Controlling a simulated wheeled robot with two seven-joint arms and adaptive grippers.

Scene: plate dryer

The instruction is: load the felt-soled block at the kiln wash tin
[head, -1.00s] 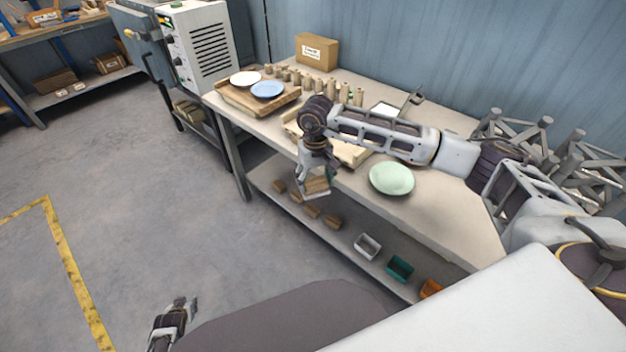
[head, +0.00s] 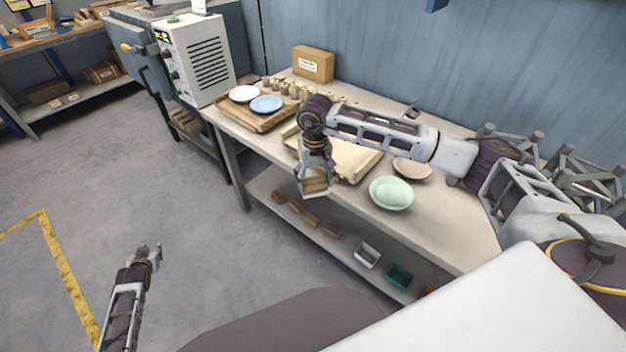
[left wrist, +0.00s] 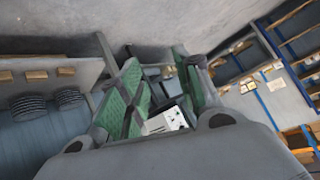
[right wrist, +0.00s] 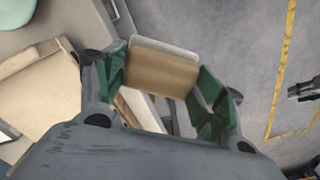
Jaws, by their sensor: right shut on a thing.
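My right gripper (head: 318,188) is shut on a brown wooden block (head: 316,180) and holds it in front of the workbench's front edge. In the right wrist view the block (right wrist: 160,72) sits between the green finger pads, with a pale layer along its far side that could be the felt sole. My left gripper (head: 152,254) is low at the left over the floor. Its fingers (left wrist: 155,95) are spread apart and empty in the left wrist view. I cannot make out a kiln wash tin; my right arm hides part of the bench.
The workbench (head: 445,222) holds a green plate (head: 391,193), a pinkish plate (head: 412,169), a pale board (head: 352,162), and a wooden board with white (head: 244,93) and blue plates (head: 266,104). A cardboard box (head: 313,63) stands behind. Small bins and blocks lie on the lower shelf.

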